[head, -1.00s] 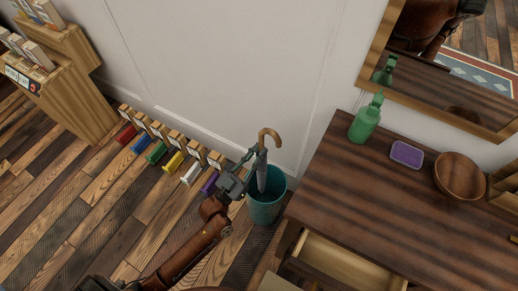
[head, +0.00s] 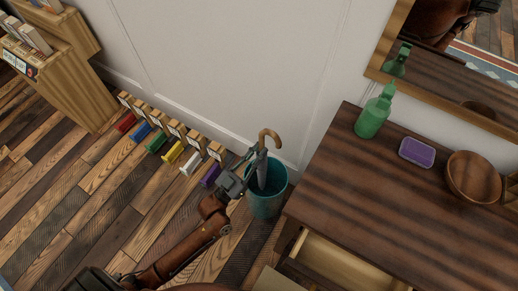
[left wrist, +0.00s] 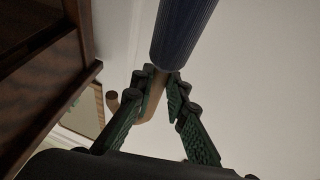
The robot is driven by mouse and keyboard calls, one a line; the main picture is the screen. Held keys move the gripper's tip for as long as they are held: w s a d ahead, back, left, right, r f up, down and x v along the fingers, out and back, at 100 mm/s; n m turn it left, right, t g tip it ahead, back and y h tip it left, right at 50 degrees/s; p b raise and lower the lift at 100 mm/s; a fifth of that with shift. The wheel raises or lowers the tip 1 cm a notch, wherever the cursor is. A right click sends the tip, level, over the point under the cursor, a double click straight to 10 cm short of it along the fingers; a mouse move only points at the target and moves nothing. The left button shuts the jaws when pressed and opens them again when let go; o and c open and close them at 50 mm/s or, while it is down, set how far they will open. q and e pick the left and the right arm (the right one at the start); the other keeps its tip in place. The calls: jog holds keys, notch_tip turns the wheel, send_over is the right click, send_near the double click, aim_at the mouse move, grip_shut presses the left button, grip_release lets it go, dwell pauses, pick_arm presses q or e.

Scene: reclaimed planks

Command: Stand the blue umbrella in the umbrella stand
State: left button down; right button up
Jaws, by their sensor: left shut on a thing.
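The blue umbrella (head: 262,172) stands nearly upright, its curved wooden handle (head: 269,134) at the top and its lower part inside the teal umbrella stand (head: 266,205). The stand's wall hides the tip, so I cannot tell if it touches the bottom. My left gripper (head: 254,163) reaches in from the left and is shut on the umbrella below the handle. In the left wrist view the dark blue canopy (left wrist: 184,30) and part of the wooden handle (left wrist: 153,100) show at the green fingers. My right gripper is not in view.
A dark wooden dresser (head: 400,205) with an open drawer (head: 345,262) stands close right of the stand. It carries a green bottle (head: 374,115), a purple-topped box (head: 417,152) and a wooden bowl (head: 472,177). Several coloured items line the wall at left. The plank floor at left is clear.

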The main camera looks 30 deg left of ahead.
pick_arm(q)
jog(key=c, duration=1.8)
grip_release()
jog(key=shift+s+a+f, duration=0.1)
jog(key=shift+s+f, duration=0.1)
jog(key=shift+s, duration=0.15)
jog(key=v, duration=1.1)
jog(key=shift+f, duration=0.1)
